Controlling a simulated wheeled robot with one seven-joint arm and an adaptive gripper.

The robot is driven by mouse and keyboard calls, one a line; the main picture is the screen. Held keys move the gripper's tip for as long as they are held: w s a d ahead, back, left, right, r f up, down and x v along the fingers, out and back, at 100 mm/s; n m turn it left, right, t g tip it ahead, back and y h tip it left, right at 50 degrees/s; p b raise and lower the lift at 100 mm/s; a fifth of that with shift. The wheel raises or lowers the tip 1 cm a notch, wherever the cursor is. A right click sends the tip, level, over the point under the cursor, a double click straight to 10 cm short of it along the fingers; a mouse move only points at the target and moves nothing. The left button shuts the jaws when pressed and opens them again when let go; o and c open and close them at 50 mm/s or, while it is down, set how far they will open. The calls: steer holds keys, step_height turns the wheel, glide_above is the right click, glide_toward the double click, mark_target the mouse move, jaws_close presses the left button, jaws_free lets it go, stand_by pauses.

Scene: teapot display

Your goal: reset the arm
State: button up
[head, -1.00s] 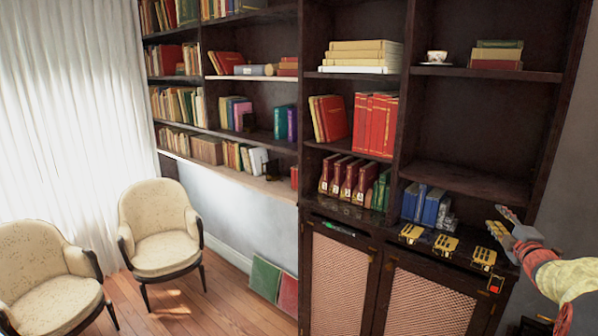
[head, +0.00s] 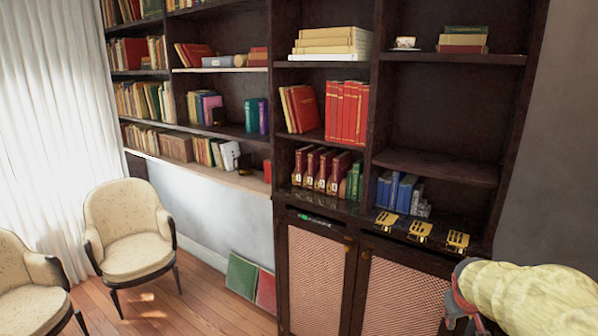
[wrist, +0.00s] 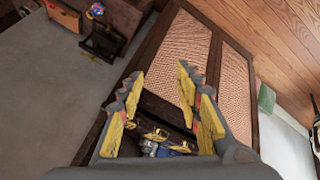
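My arm (head: 530,295) reaches in at the lower right of the head view, its yellow-covered link in front of the cabinet. Beyond the fingers are the cabinet's dark ledge and mesh doors (wrist: 180,45). Small yellow items and blue books show between the fingers, farther off than the fingertips.
The dark bookcase (head: 440,115) holds books and a white cup (head: 405,42). Three yellow items (head: 420,230) lie on its ledge, near blue books (head: 400,192). Cream armchairs (head: 130,235) stand at left. A dark open box (wrist: 103,41) shows in the wrist view.

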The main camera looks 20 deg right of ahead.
steer(key=s+a+f+n+y+b, duration=0.1)
steer(key=s+a+b, duration=0.2)
steer(key=a, duration=0.9)
steer(key=s+a+f+n+t+y+b, duration=0.1)
steer(key=s+a+b, duration=0.3)
steer(key=a, duration=0.8)
steer(key=s+a+f+y+b, duration=0.3)
steer(key=s+a, duration=0.4)
steer(key=a, duration=0.5)
steer(key=shift+s+n+t+b, duration=0.3)
steer(key=shift+n+b, duration=0.1)
steer(key=shift+b, duration=0.15)
